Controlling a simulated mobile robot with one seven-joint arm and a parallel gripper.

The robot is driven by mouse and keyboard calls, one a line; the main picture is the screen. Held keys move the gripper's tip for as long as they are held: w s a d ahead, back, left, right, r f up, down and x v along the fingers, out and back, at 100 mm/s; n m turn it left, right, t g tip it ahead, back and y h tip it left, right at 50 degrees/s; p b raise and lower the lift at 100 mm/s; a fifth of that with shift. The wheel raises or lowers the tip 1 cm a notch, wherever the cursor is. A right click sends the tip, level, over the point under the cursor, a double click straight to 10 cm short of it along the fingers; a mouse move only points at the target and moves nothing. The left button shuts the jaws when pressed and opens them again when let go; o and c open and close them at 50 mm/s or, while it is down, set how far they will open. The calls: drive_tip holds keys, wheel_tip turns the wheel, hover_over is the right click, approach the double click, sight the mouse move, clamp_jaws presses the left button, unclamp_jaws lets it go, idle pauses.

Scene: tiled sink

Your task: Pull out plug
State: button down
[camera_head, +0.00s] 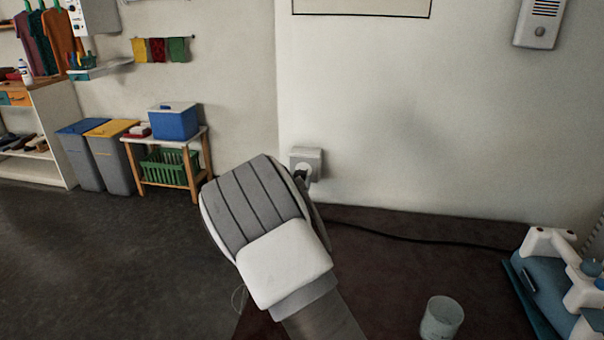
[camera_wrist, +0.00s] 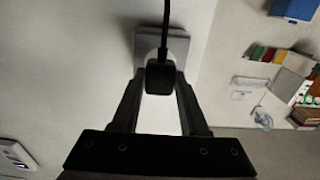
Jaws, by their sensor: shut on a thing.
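The black plug (camera_wrist: 160,77) sits at the wall socket, with its black cord running up in the wrist view. The socket plate (camera_wrist: 178,42) is grey and square on the pale wall. It also shows in the head view as a light box (camera_head: 313,157) just above the dark surface. My gripper (camera_wrist: 160,84) has one finger on each side of the plug and is shut on it. In the head view my gripper (camera_head: 301,176) reaches the socket, and my arm hides most of the plug. I cannot tell whether the plug's pins are in the socket.
The black cord (camera_head: 420,241) runs right along the dark red-brown surface (camera_head: 390,285). A cup (camera_head: 441,318) stands at the front right, beside a blue and white device (camera_head: 560,275). A small table (camera_head: 165,157) with a blue box and grey bins stand at the far left.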

drive_tip(key=shift+s+a, duration=0.15)
drive_tip(key=shift+s, duration=0.55)
drive_tip(key=shift+s+a, duration=0.1)
drive_tip(key=shift+s, duration=0.55)
